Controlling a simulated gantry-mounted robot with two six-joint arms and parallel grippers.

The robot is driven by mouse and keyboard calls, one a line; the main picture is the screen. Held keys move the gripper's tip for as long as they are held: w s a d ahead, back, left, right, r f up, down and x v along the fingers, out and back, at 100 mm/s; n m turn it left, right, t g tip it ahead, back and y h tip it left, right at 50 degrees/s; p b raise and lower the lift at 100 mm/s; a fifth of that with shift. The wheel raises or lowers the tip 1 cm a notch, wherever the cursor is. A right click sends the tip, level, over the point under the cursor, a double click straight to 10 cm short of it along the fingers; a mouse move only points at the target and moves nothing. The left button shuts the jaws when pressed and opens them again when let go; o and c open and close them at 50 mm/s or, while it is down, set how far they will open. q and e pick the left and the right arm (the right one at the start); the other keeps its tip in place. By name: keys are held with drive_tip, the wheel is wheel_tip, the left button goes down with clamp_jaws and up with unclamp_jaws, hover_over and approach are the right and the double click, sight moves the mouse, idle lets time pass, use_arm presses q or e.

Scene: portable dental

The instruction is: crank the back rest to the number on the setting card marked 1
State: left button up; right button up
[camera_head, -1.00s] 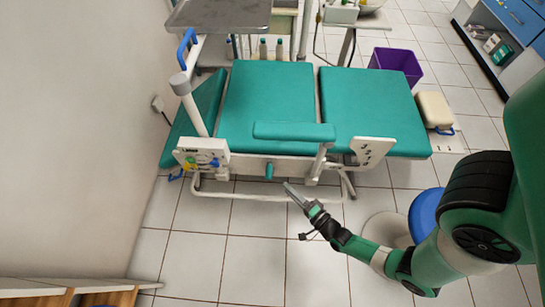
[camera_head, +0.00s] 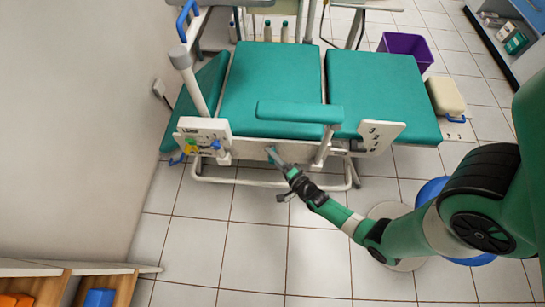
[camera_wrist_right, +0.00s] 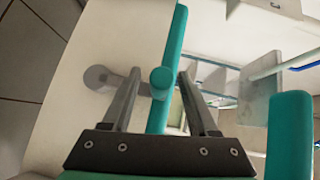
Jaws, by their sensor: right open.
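The dental chair (camera_head: 275,85) has teal cushions and its back rest (camera_head: 205,95) slopes down at the left. The green crank knob (camera_wrist_right: 162,80) sits on a short grey crank arm (camera_wrist_right: 97,78) on the chair's white side. My right gripper (camera_head: 274,157) is at the crank in the head view, hiding most of the knob there. In the right wrist view the open fingers (camera_wrist_right: 160,95) stand on either side of the knob, with gaps visible. A white panel (camera_head: 203,130) with coloured parts is at the chair's left; its markings are too small to read. My left gripper is out of view.
A teal armrest (camera_head: 298,112) extends above the crank area. A white slotted plate (camera_head: 380,136) stands to the right. A blue stool (camera_head: 432,190) is beside my right arm, and a purple bin (camera_head: 406,48) stands behind. The tiled floor in front is clear.

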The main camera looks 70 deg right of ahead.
drive_tip(key=shift+c, duration=0.2)
clamp_jaws()
idle(1.1)
